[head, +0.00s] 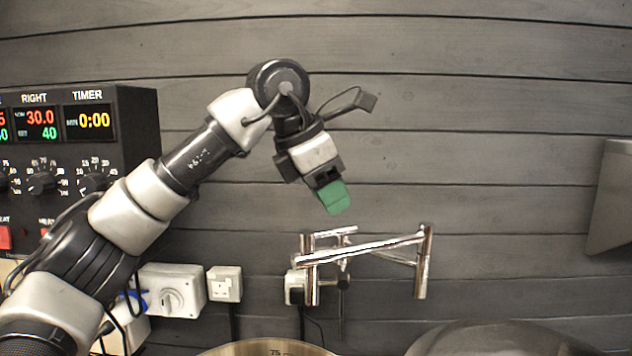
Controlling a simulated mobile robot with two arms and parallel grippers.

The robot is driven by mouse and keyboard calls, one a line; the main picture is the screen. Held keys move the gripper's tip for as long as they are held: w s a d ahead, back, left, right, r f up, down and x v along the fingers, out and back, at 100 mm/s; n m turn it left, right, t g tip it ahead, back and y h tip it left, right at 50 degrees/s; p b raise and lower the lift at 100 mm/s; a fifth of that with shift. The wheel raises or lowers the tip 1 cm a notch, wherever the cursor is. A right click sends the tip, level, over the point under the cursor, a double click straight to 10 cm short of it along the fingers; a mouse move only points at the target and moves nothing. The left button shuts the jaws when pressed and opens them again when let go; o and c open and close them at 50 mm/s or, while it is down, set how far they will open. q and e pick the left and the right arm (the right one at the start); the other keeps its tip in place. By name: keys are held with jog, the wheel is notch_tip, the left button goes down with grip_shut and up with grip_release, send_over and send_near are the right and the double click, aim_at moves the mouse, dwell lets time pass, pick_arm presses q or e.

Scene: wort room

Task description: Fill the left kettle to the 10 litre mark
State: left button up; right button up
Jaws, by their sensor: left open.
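My left gripper (334,197) hangs in mid-air in front of the wall, pointing down, with green fingertips. It is open and nothing shows in it. A chrome swing-arm tap (365,248) is fixed to the wall below and a little right of it, apart from the gripper; its spout end hangs at the right. At the bottom edge the top of an open kettle (270,347) shows, with a brassy inside and a small dark marking. Its water level is out of view. My right gripper is not in view.
A dark control panel (130,135) at the left reads RIGHT 30.0 over 40 and TIMER 0:00. A wall switch (172,290) and a socket (225,284) sit below. A grey domed shape (500,340) is at bottom right; a grey metal box (612,200) is at the right edge.

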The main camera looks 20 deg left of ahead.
aim_at(326, 230)
pick_arm(q)
jog(key=shift+n+y, duration=0.4)
jog(key=shift+y, duration=0.4)
jog(key=w+f+p, duration=0.1)
jog(key=f, duration=0.1)
jog(key=w+a+f+p, duration=0.1)
jog(key=f, duration=0.1)
jog(key=w+a+f, duration=0.1)
jog(key=f, duration=0.1)
jog(key=shift+w+p, duration=0.1)
jog(key=shift+p, duration=0.3)
jog(key=shift+w+d+f, duration=0.2)
jog(key=shift+f, duration=0.5)
jog(key=shift+c, duration=0.4)
grip_shut()
